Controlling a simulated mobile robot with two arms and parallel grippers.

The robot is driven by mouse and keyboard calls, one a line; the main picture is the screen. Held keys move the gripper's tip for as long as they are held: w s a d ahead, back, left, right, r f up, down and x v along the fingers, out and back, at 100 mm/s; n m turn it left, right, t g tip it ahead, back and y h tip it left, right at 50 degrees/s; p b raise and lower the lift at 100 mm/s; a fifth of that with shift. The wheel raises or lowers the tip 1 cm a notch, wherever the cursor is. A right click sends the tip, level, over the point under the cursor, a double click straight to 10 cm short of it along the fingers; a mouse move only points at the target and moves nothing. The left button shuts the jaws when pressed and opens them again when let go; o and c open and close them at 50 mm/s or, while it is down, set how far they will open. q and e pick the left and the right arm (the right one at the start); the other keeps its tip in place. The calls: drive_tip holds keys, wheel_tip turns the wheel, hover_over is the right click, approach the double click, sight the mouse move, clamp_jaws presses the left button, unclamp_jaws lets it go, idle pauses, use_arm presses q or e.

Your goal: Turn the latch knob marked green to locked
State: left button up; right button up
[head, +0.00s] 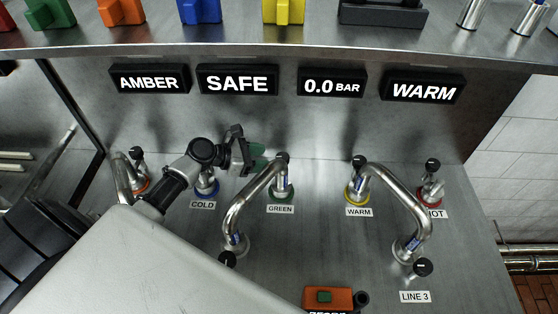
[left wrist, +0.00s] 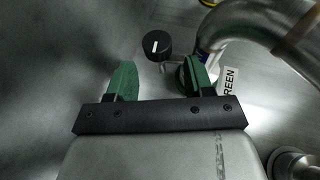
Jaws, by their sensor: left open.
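The latch knob (head: 282,158) is black and sits on a post above a green ring (head: 283,194) and a GREEN label (head: 280,209) on the steel panel. In the left wrist view the black knob (left wrist: 157,43) shows a short white mark that runs nearly up and down the picture. My left gripper (head: 258,157) has green finger pads and is just left of the knob. In the left wrist view my left gripper (left wrist: 159,78) is open, and the knob appears beyond the gap between its fingers, apart from both. My right gripper is out of view.
A bent steel pipe (head: 240,210) runs from beside the green post down to a flange. COLD (head: 203,205), WARM (head: 359,212) and HOT (head: 437,214) labels mark other posts. Dark display plates (head: 238,80) hang above, below a shelf. An orange box (head: 328,298) is at the bottom.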

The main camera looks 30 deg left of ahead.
sight(277, 158)
use_arm(q)
drive_tip(key=b+x, duration=0.2)
drive_tip(key=x, duration=0.3)
drive_tip(key=shift+w+a+f, duration=0.2)
drive_tip(key=shift+w+d, duration=0.15)
drive_tip(key=shift+d, duration=0.05)
drive_tip(key=shift+w+d, duration=0.1)
drive_tip(key=shift+d, duration=0.1)
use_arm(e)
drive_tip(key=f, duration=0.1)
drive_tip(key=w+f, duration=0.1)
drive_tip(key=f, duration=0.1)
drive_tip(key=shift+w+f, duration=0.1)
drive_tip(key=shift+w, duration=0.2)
